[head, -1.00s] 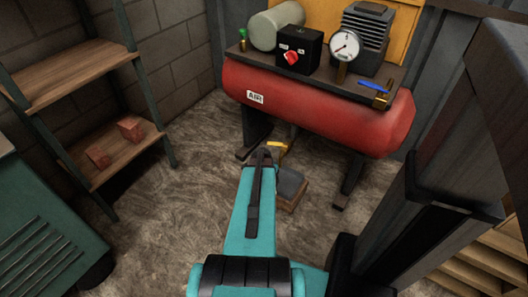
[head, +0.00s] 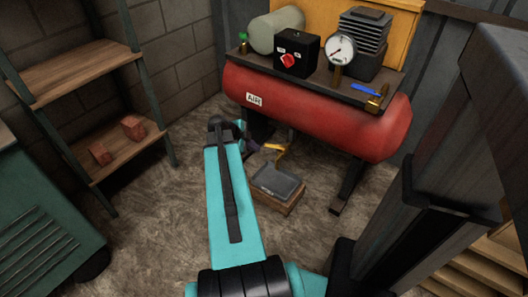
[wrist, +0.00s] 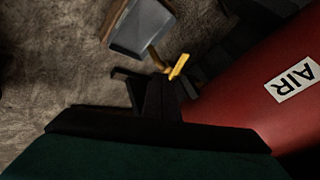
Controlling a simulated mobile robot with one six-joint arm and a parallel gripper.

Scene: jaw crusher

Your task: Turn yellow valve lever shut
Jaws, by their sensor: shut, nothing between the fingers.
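The yellow valve lever (head: 284,151) is under the red air tank, above and behind a grey pan. It also shows in the wrist view (wrist: 179,66), just beyond my fingers. My gripper (head: 262,148) is small and dark in the head view, partly hidden by my teal arm, and lies just left of the lever. In the wrist view my gripper (wrist: 163,80) is shut and empty, its tips close to the lever. I cannot tell whether they touch it. The valve body is mostly hidden.
The red tank (head: 320,118) hangs low over the lever, on dark legs. The grey pan (head: 278,183) sits on a wooden block (head: 285,203) on the floor. A gauge (head: 341,49), a red switch (head: 289,61) and a blue-handled valve (head: 366,88) are on top. Shelves (head: 85,76) stand left.

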